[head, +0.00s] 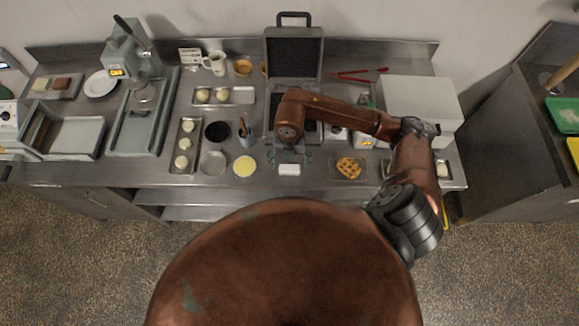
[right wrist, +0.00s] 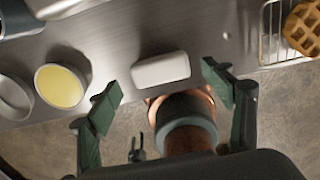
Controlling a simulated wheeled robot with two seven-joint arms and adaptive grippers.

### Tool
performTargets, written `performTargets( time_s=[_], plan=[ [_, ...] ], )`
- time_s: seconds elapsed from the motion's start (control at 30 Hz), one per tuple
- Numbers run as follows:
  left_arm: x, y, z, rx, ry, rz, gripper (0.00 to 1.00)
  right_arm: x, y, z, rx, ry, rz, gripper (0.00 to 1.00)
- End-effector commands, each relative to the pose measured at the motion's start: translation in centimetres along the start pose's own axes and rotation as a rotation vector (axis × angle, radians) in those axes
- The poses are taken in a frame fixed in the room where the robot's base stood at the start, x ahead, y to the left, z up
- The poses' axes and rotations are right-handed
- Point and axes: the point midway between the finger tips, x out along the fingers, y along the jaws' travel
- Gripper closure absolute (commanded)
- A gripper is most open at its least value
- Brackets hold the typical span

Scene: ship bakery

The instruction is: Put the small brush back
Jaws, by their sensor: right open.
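A blue-grey cup (head: 246,138) stands on the steel counter, left of my right gripper in the head view. A thin brown-handled tool (head: 242,126) sticks up out of it; its lower end is hidden, so I cannot tell if it is the small brush. No other brush is clear. My right gripper (head: 290,156) is open and empty, above the front edge of the counter. A white block (head: 289,169) lies there; in the right wrist view the white block (right wrist: 160,69) shows just beyond and between the open fingers (right wrist: 162,93). My left gripper is out of view.
A bowl of yellow liquid (head: 244,167) stands left of the white block, and a waffle on a rack (head: 348,168) to its right. An open waffle iron (head: 293,57) stands behind my right arm. Trays of dough (head: 223,95) lie further left.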

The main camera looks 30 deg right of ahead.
Motion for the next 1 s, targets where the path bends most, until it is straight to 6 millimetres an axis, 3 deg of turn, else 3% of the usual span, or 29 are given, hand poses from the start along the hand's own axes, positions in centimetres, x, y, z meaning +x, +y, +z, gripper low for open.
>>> performTargets(
  time_s=[0.2, 0.4, 1.0],
  plan=[
    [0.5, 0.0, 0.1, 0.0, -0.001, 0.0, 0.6, -4.5, 0.1, 0.1, 0.0, -0.004, 0.001, 0.26],
    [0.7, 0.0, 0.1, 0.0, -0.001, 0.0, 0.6, -7.1, 0.0, 0.0, 0.0, -0.002, 0.0, 0.26],
    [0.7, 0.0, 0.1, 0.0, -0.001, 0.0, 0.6, -7.8, 0.0, 0.0, 0.0, 0.001, 0.0, 0.26]
  ],
)
